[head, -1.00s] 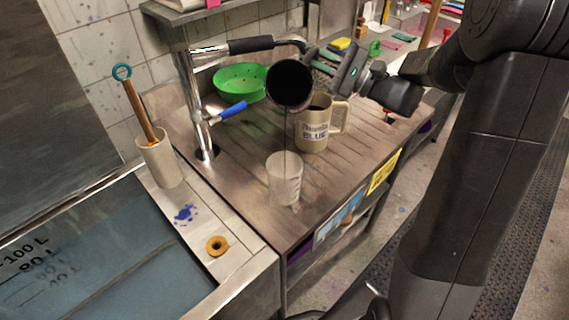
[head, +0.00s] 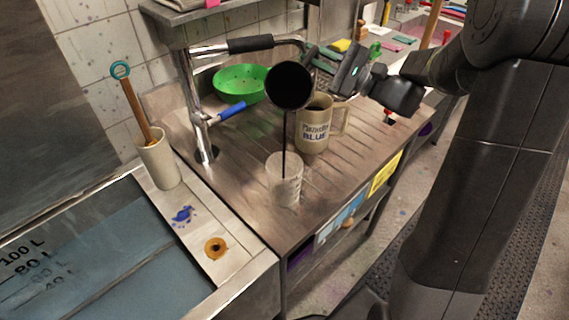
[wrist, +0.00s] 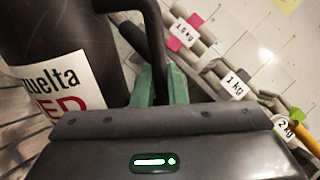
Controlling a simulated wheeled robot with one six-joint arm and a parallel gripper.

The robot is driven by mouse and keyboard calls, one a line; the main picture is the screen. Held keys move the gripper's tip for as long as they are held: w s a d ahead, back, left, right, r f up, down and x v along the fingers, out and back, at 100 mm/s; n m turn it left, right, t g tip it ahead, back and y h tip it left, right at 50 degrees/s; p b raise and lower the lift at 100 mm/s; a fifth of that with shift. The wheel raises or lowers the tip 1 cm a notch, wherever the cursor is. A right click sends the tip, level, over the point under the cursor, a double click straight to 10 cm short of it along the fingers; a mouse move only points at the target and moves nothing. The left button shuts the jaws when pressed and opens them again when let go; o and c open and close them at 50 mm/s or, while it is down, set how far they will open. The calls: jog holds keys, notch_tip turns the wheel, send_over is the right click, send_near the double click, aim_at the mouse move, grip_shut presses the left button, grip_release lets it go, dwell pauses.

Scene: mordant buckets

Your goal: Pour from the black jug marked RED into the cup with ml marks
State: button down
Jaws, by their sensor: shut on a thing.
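The black jug (head: 289,86) is tipped with its dark mouth toward the head camera. A dark stream falls from it into the clear cup with ml marks (head: 285,181), which stands upright on the ribbed metal drainboard. In the wrist view the jug (wrist: 60,35) shows a label with "uelta" and red "ED" in sight. My gripper (head: 335,72) is shut on the jug's handle; its green fingers (wrist: 160,85) close around the handle in the wrist view. The liquid level inside the cup is hard to tell.
A beige jug marked BLUE (head: 313,128) stands just behind the cup. A tap with a blue lever (head: 231,112) and a green colander (head: 241,82) are to the left. A holder with a wooden-handled tool (head: 158,163) and a brass ring (head: 215,248) sit on the ledge.

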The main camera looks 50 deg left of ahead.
jog(key=shift+s+d+r+n+g+b, duration=0.25)
jog(key=shift+n+g+b, duration=0.1)
jog(key=shift+n+b, duration=0.35)
jog(key=shift+s+d+r+n+g+b, duration=0.1)
jog(key=shift+r+n+g+b, duration=0.2)
jog(key=shift+n+b, duration=0.35)
dwell(2.8)
jog(key=shift+f, duration=0.1)
